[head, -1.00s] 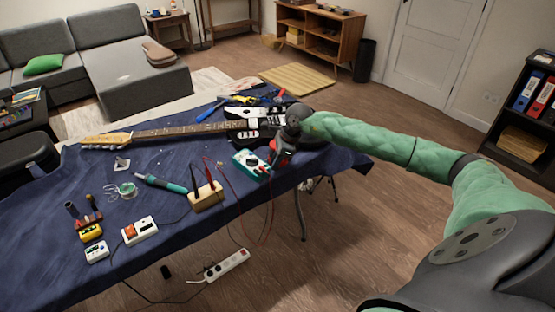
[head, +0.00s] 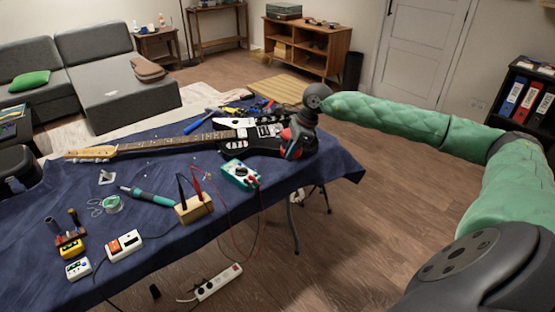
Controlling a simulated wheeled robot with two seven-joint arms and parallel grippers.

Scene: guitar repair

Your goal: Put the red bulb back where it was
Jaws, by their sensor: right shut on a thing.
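My right gripper (head: 291,148) is over the right end of the table, at the body of the black-and-white electric guitar (head: 270,148). It points down and is shut on a red thing, which I take to be the red bulb (head: 286,134). I cannot tell whether the bulb touches the guitar or table. My left gripper is not in view.
The blue-covered table (head: 150,228) holds a teal multimeter (head: 240,173), a wooden block with leads (head: 194,208), a teal soldering iron (head: 147,197) and a solder spool (head: 113,205). Several tools (head: 245,110) lie behind the guitar. Bare cloth shows at the right end.

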